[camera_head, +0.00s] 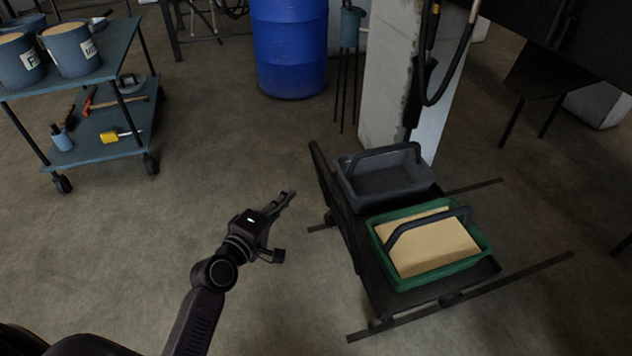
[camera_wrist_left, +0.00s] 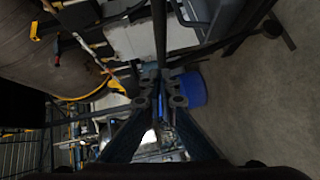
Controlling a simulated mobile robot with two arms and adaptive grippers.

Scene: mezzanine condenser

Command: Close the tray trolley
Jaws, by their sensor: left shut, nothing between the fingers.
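The tray trolley (camera_head: 380,300) is a low dark frame on the floor at right in the head view. My right gripper is out of view.
A blue-grey cart (camera_head: 110,45) with buckets and tools stands at upper left. A blue barrel (camera_head: 288,50) and a concrete pillar (camera_head: 385,80) stand behind. Dark rails (camera_head: 470,295) lie beside and under the trolley. The floor left of the trolley is clear.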

